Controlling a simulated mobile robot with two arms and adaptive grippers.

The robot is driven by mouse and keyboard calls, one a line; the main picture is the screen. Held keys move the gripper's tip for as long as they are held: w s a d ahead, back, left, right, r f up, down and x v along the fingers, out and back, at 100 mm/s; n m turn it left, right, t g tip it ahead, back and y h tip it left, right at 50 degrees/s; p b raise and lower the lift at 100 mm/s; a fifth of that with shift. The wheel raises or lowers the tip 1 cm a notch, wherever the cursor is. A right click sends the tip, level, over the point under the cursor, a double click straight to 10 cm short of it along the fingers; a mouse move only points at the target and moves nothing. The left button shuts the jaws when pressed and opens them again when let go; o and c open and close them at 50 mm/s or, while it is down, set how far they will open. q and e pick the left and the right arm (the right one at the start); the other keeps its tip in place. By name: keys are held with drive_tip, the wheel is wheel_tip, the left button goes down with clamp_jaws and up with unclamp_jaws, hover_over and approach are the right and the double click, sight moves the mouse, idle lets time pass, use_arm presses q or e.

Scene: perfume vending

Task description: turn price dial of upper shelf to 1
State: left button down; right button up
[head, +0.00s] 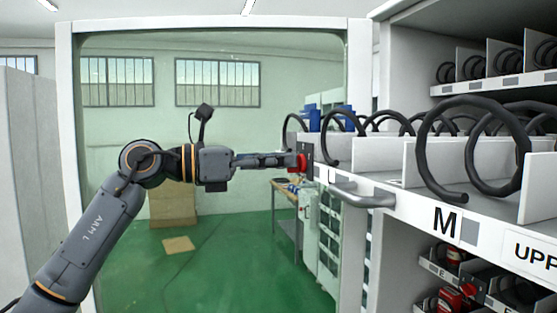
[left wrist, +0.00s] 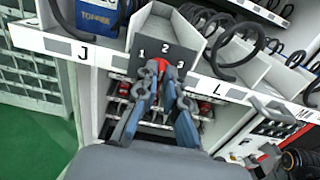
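The price dial is a red knob (left wrist: 161,64) on a dark plate (left wrist: 166,50) marked 1, 2 and 3, on the front of the upper shelf. In the head view my left gripper (head: 292,161) extends level to the right. My right gripper is not in view.
A grey handle (head: 362,197) juts from the shelf front (head: 415,212) right of the dial. Black spiral coils (head: 440,150) stand between white dividers above. A lower shelf (head: 470,275) holds red items.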

use_arm(q)
drive_tip(key=shift+n, duration=0.3)
drive_tip(key=n, duration=0.3)
drive_tip(key=n+p, duration=0.1)
drive_tip(key=n, duration=0.3)
drive_tip(key=n+p, duration=0.1)
drive_tip(key=n, duration=0.3)
drive_tip(key=shift+w+a, duration=0.15)
drive_tip(key=shift+w, duration=0.2)
drive_tip(key=shift+n, duration=0.3)
drive_tip(key=c, duration=1.4)
unclamp_jaws()
drive_tip(key=shift+f, duration=0.1)
drive_tip(key=shift+c, duration=0.2)
drive_tip(key=v, duration=1.2)
